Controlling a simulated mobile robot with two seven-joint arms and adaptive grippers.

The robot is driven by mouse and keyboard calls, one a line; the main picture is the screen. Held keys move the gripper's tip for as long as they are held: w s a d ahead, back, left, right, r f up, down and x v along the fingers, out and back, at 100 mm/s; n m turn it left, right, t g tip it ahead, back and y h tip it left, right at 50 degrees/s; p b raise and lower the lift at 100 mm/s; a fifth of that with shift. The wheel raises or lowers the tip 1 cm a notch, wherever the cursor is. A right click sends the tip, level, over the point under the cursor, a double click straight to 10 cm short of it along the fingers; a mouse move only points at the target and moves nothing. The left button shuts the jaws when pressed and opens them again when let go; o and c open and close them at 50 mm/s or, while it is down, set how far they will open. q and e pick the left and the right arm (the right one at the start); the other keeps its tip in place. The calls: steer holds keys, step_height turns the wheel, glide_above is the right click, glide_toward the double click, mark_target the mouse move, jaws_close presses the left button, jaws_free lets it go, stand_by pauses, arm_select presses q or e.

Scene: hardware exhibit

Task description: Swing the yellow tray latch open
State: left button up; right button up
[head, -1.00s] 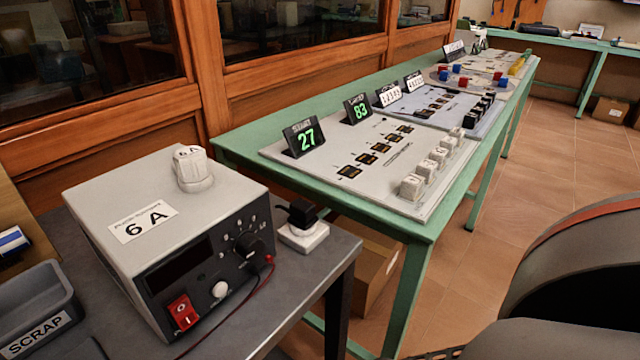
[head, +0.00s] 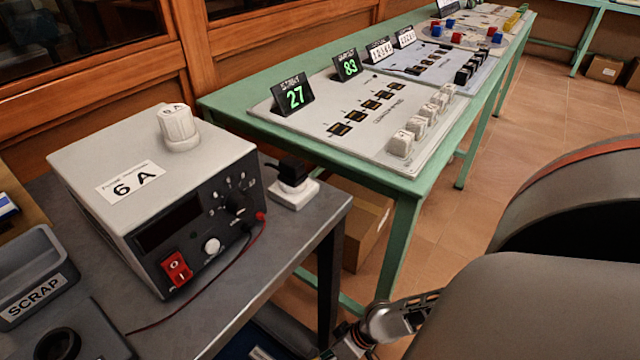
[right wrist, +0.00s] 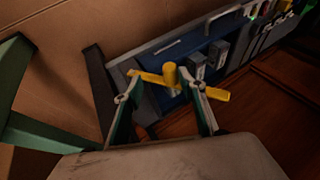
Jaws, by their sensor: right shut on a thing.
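The yellow latch (right wrist: 171,76) shows in the right wrist view as a slanted bar with a round upright peg near its middle. It lies over a dark blue surface (right wrist: 150,108), perhaps the tray. My right gripper (right wrist: 163,81) is shut on the latch. Its two fingers stand either side of the peg, and the bar's right end sticks out past the right finger. The exact contact is too small to tell. In the head view, part of my right arm shows low down, and the latch cannot be made out. My left gripper is not in view.
A grey power supply (head: 140,200) stands on the dark metal bench (head: 325,215), beside a scrap bin (head: 40,265). A green table (head: 405,190) with switch panels stands behind. A cardboard box (head: 360,215) sits below. The wrist view shows several grey blocks beside the latch.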

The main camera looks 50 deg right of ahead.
steer(key=s+d+r, duration=0.3)
steer(key=d, duration=0.2)
steer(key=shift+d+r, duration=0.2)
steer(key=shift+d, duration=0.1)
stand_by(0.5)
stand_by(0.5)
steer(key=v, duration=1.2)
stand_by(0.3)
